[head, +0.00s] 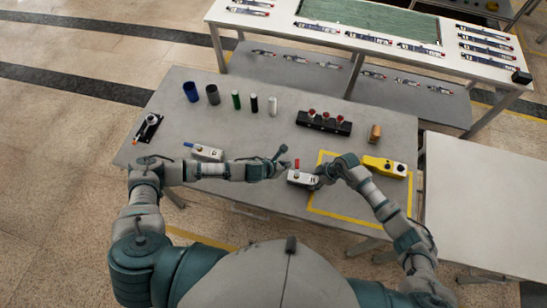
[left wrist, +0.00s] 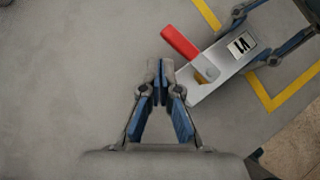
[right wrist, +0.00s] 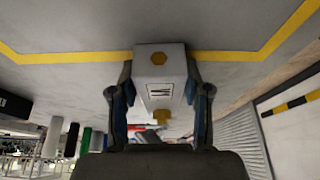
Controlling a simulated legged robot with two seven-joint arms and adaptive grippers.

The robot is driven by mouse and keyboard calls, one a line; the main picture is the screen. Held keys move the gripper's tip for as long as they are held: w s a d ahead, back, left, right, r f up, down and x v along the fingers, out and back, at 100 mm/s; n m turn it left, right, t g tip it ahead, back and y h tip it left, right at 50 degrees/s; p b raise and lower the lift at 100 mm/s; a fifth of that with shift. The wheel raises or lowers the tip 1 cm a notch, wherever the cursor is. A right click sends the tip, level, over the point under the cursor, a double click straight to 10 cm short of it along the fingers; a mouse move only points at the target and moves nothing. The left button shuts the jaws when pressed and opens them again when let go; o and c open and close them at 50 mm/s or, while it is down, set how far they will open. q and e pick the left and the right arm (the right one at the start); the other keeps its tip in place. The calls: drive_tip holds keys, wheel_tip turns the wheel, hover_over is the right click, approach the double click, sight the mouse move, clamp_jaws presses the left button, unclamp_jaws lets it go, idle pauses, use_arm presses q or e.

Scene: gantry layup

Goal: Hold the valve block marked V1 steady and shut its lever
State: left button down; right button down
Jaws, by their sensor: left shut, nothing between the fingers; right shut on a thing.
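The valve block V1 (head: 301,180) is a light grey block near the table's front edge, at the left side of the yellow outline. Its label shows in the left wrist view (left wrist: 241,45). Its red lever (left wrist: 181,42) sticks out crosswise to the block's long side from a brass pivot. My right gripper (right wrist: 160,98) is shut on the block, with a finger on each side. My left gripper (left wrist: 160,68) is shut and empty. Its fingertips are beside the red lever, just short of it; contact cannot be made out.
A second block with a blue lever (head: 207,153) lies to the left. A yellow device (head: 384,167) lies right of my right gripper. Several cylinders (head: 236,99), a black rack (head: 323,123) and an orange-brown object (head: 375,133) stand farther back. The middle of the table is clear.

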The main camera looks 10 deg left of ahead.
use_arm(q)
drive_tip(key=shift+a, duration=1.15)
drive_tip(key=s+a+r, duration=0.1)
drive_tip(key=a+r, duration=0.6)
drive_tip(key=shift+s+a, duration=0.15)
